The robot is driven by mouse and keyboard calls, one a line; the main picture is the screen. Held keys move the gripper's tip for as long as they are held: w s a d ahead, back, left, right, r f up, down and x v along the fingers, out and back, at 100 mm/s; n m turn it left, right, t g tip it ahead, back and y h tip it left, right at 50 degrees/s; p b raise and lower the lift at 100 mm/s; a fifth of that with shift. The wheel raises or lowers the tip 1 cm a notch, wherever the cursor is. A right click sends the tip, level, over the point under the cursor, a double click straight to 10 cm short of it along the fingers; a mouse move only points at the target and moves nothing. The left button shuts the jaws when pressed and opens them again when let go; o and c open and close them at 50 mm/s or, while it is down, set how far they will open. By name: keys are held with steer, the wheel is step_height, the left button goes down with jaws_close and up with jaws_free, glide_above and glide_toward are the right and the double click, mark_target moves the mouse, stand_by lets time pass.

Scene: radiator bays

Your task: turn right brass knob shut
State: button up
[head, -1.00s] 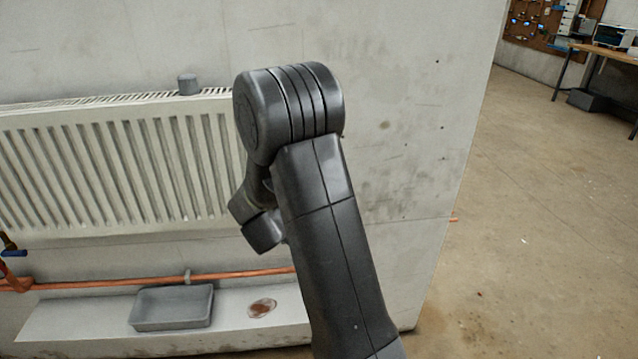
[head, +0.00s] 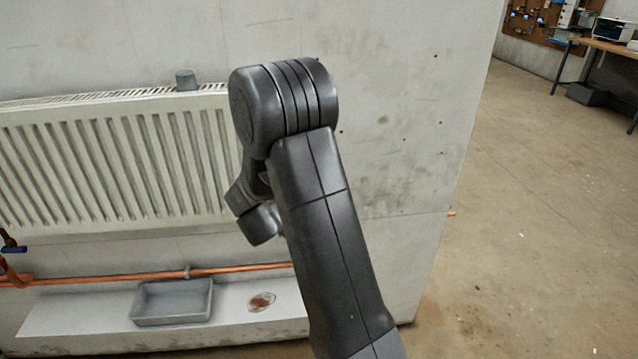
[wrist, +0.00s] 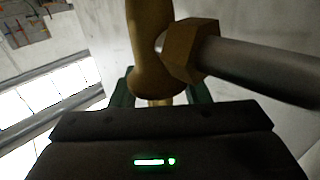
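In the wrist view a brass valve body (wrist: 150,45) with a hex nut (wrist: 190,50) and a grey pipe stands right in front of my gripper (wrist: 160,95). The gripper's two green fingertips show on either side of the brass, apart from each other. The dark gripper housing hides the lower part between them, so I cannot see the knob itself or whether the fingers touch it. In the head view my arm covers the radiator's right end, and the right knob and my gripper are hidden there.
A white radiator (head: 110,165) hangs on the concrete wall. A valve with a blue lever (head: 14,249) is at its left. Open floor lies at right.

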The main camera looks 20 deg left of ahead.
steer(key=shift+s, duration=0.1)
steer(key=v, duration=1.3)
steer(key=shift+s, duration=0.35)
steer(key=shift+w+a+f, duration=0.1)
steer(key=shift+w, duration=0.05)
steer(key=x, duration=1.3)
steer(key=shift+w, duration=0.3)
